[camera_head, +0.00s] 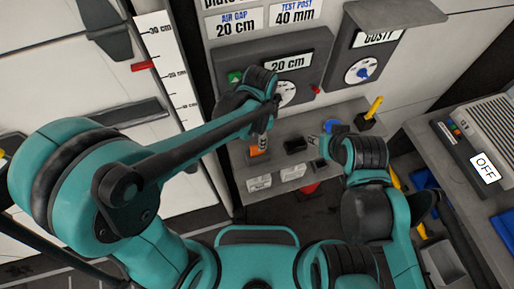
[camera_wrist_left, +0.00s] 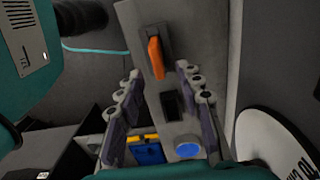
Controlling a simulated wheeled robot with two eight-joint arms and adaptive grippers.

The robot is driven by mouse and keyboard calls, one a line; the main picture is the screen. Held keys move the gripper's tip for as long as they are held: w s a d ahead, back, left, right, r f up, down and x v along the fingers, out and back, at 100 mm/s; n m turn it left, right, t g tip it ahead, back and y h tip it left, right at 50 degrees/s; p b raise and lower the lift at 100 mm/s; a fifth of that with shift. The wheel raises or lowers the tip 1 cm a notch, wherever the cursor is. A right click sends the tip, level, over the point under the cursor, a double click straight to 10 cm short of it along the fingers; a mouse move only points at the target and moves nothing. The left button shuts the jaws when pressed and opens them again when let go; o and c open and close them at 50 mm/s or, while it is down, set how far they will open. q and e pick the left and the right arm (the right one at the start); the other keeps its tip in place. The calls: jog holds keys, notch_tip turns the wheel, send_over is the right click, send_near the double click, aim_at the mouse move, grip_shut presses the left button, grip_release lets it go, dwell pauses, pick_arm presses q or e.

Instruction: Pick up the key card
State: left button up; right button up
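An orange upright piece (camera_head: 258,150), which looks like the key card, stands in a dark holder on the grey shelf (camera_head: 240,172). The orange piece (camera_wrist_left: 155,57) also shows in the left wrist view, ahead of the fingertips. My left gripper (camera_head: 262,128) is above and close to it in the head view. In the left wrist view the left gripper's fingers (camera_wrist_left: 158,78) are spread apart with nothing between them. My right gripper (camera_head: 316,139) is over the right part of the shelf; its fingers are too small to tell their opening.
A dark slot (camera_head: 295,146), a blue disc (camera_head: 333,125) and a yellow-handled tool (camera_head: 373,107) are on the shelf. Behind it, a panel has a 20 cm display (camera_head: 288,62) and a dial.

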aim_at(254, 150)
pick_arm(q)
jog(key=f+b, duration=0.1)
jog(key=f, duration=0.1)
jog(key=f+b, duration=0.1)
jog(key=f, duration=0.2)
jog(key=shift+s+a+f, duration=0.2)
jog(key=shift+f, duration=0.1)
jog(key=shift+c, duration=0.3)
grip_shut()
